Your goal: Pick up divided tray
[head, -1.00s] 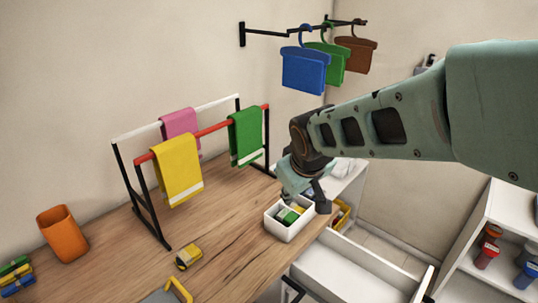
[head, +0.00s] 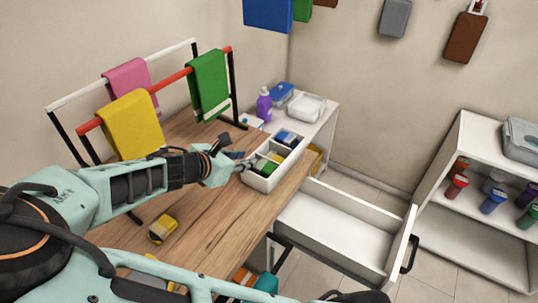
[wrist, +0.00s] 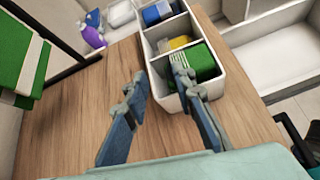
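The white divided tray (head: 261,181) stands on the wooden worktop near its right edge. In the wrist view the tray (wrist: 239,97) shows three compartments in a row, holding a green block (wrist: 201,62), a yellow item (wrist: 175,43) and blue items (wrist: 157,13). My gripper (head: 241,160) is at the tray's left side. In the wrist view my gripper (wrist: 158,80) is open, with the left finger outside the tray and the right finger over the near compartment by the green block. The tray's left wall lies between them; I cannot tell whether either finger touches it.
A rack with yellow (head: 131,124), pink and green cloths stands behind my arm. A yellow toy-like item (head: 162,229) lies on the worktop. A purple bottle (head: 264,104) and clear container (head: 306,107) stand beyond the tray. An open white drawer (head: 335,231) is at right.

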